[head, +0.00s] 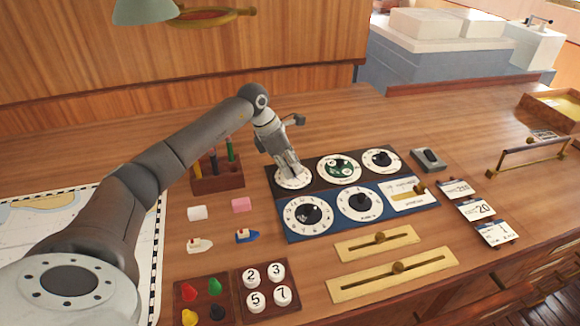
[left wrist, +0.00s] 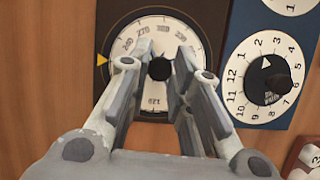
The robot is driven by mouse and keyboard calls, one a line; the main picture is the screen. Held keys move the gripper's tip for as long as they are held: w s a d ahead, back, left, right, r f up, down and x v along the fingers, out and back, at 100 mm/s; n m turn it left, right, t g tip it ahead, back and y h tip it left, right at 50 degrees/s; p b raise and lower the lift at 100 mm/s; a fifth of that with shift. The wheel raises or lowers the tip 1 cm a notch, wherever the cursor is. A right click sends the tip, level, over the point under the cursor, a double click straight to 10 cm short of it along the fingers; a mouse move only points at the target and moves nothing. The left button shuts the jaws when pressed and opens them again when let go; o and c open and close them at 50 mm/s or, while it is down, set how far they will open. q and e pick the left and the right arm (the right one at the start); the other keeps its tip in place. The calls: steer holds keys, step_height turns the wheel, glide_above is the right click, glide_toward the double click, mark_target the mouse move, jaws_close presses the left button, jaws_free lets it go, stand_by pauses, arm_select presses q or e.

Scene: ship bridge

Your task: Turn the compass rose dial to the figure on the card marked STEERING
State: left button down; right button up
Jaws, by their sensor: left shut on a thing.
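The compass rose dial (head: 293,183) is the white round dial at the back left of the dark panel. It also shows in the left wrist view (left wrist: 153,26), with 240, 270, 300 and 330 along its top. A yellow pointer (left wrist: 102,59) on the panel stands at its left edge, slightly below 240. My left gripper (head: 291,170) is down over the dial, its fingers shut on the black centre knob (left wrist: 159,69). The fingers hide part of the scale. Three cards lie at the right: one (head: 457,189) with a figure too small to read, one reading 20 (head: 477,210), one apparently reading 7 (head: 495,233). Their headings are unreadable. My right gripper is out of view.
Close by are a green-centred dial (head: 339,170), another white dial (head: 382,160) and two dials on the blue panel (head: 332,227). Brass sliders (head: 378,241) lie in front. A pen holder (head: 217,178) stands left, near my arm. Open desk lies behind the panels.

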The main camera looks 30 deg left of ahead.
arm_select(q)
steer(key=c, duration=1.3)
jaws_free()
steer(key=v, duration=1.2)
